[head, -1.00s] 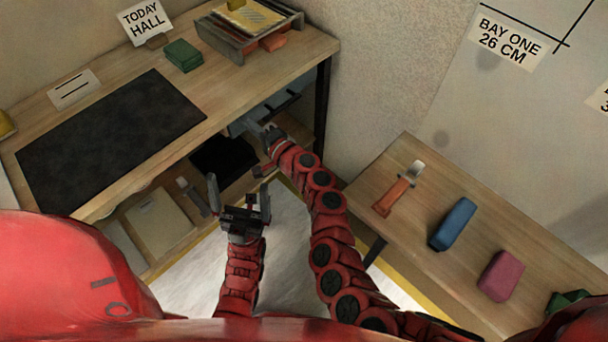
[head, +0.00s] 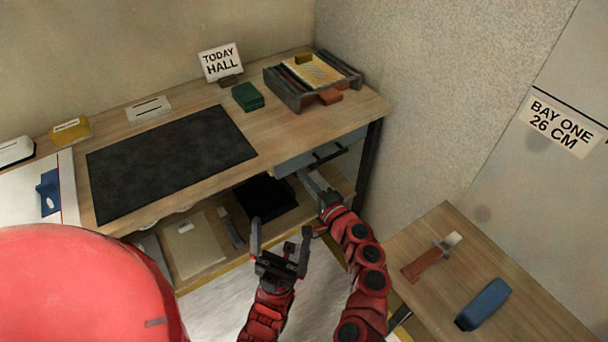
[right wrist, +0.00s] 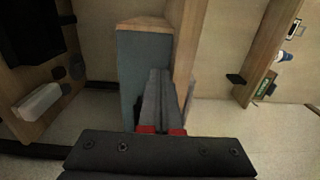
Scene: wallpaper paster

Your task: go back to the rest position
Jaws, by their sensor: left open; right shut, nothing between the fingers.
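My left gripper (head: 278,240) is in the lower middle of the head view, its two fingers spread and nothing between them. My right gripper (head: 308,180) is just below and in front of the grey drawer (head: 348,143) under the desk's right end. In the right wrist view its fingers (right wrist: 161,85) lie together with nothing held, close beside a grey panel edged with wood (right wrist: 143,65). I cannot tell whether they touch it.
The wooden desk (head: 281,128) carries a dark mat (head: 170,162), a green block (head: 247,96) and a grey tray (head: 284,89). A black bin (head: 264,197) is on the shelf below. A side table (head: 443,292) at right holds a brush (head: 432,257) and a blue block (head: 483,304).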

